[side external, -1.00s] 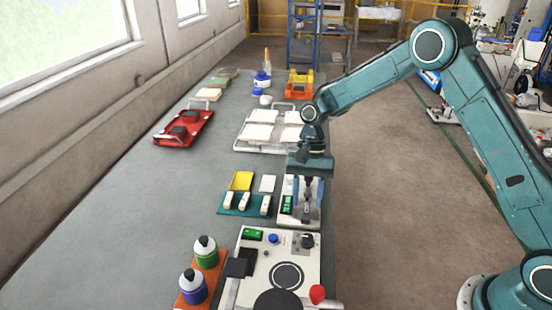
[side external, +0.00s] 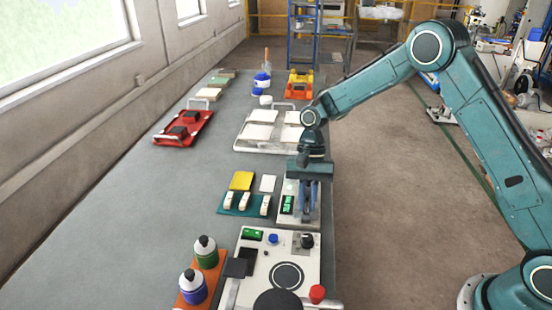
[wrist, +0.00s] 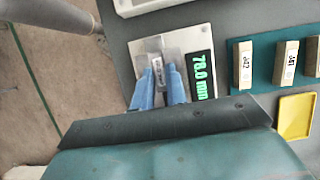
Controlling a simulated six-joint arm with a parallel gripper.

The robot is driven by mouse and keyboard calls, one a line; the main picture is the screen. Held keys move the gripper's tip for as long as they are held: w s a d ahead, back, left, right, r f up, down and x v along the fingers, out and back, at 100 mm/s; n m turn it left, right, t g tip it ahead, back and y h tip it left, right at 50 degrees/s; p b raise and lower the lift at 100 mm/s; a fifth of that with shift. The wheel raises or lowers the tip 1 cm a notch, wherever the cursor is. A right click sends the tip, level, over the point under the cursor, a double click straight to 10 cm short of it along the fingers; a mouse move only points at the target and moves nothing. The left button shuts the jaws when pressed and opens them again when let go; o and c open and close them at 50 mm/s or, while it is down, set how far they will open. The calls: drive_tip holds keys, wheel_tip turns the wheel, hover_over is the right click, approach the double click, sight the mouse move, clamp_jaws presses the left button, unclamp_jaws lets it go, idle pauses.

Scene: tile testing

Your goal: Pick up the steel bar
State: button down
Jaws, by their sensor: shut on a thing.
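The steel bar (wrist: 158,76), a small grey piece with a label, sits over the white gauge (wrist: 202,38). The gauge has a green digital display reading 78.0 mm. My gripper (wrist: 159,72) is shut on the bar, with one blue finger on each side of it. In the side view, my gripper (side external: 308,204) points down over the gauge (side external: 285,222), and the bar is mostly hidden between the fingers. I cannot tell whether the bar still touches the gauge.
A teal tray (side external: 232,213) with white labelled blocks lies left of the gauge, with a yellow tray (side external: 241,181) behind it. A grey-white machine (side external: 248,284) with a red knob stands in front. A white rack (side external: 245,146) is farther back. The table's left middle is clear.

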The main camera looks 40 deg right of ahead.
sight(307, 205)
drive_tip(key=shift+r, duration=0.15)
wheel_tip(307, 205, up, 10)
idle(0.7)
drive_tip(key=shift+f, duration=0.2)
idle(0.3)
